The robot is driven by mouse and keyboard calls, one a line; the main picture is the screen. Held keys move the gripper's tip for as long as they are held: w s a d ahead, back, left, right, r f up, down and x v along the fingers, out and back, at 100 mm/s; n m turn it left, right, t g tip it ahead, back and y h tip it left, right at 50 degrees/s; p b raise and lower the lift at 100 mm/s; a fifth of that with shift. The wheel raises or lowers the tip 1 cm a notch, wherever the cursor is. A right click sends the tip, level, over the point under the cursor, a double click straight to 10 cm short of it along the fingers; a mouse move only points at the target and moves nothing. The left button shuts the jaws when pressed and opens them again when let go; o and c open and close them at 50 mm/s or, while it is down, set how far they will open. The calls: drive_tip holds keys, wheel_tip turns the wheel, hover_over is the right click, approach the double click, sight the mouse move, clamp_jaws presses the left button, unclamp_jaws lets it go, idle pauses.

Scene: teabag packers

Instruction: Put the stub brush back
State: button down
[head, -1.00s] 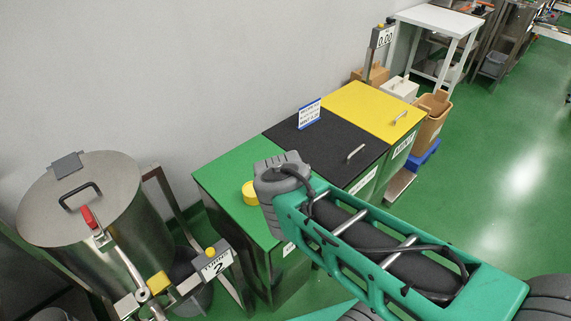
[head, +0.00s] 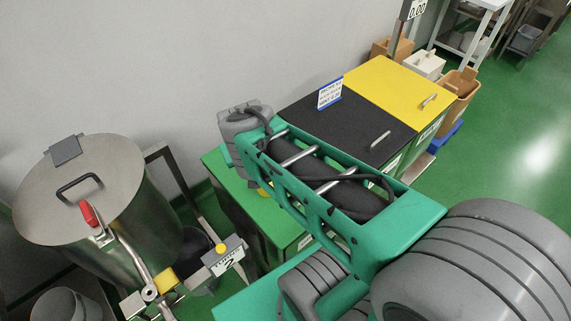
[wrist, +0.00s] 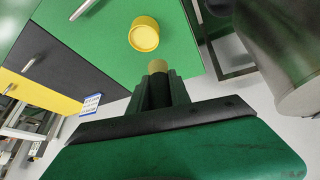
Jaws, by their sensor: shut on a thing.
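In the wrist view, my gripper (wrist: 162,84) is shut on the stub brush (wrist: 158,66). Only a short tan round end of the brush shows past the dark fingers; the rest is hidden. A round yellow pot (wrist: 143,36) stands on the green cabinet top (wrist: 100,35), just beyond the brush end and apart from it in the picture. In the head view, a sliver of the yellow pot (head: 263,191) shows below my arm on the green cabinet (head: 233,198). My gripper is hidden behind my arm there.
A black-topped cabinet (head: 330,128) with a small sign (head: 330,93) and a yellow-topped one (head: 385,85) adjoin the green one. A lidded steel drum (head: 110,210) and a post with a yellow button (head: 221,248) stand at left. Green floor is open at right.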

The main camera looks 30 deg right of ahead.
drive_tip(key=s+d+f+m+g+y+b, duration=0.1)
drive_tip(key=s+d+f+g, duration=0.15)
drive_tip(key=s+d, duration=0.45)
drive_tip(key=shift+t, duration=0.35)
drive_tip(key=w+d+f, duration=0.3)
drive_tip(key=w+d+f+p, duration=0.1)
drive_tip(key=w+d+f, duration=0.2)
drive_tip(key=w, duration=0.1)
drive_tip(key=w+d+f, duration=0.3)
drive_tip(key=w+f, duration=0.1)
drive_tip(key=shift+d+p, duration=0.2)
drive_tip(key=shift+p, duration=0.15)
drive_tip(key=shift+s+p+x, duration=0.2)
drive_tip(key=shift+p+x, duration=0.25)
drive_tip(key=shift+x, duration=0.8)
drive_tip(key=shift+f, duration=0.45)
drive_tip(key=shift+f, duration=0.1)
drive_tip(key=shift+f, duration=0.15)
drive_tip(key=c, duration=1.2)
unclamp_jaws()
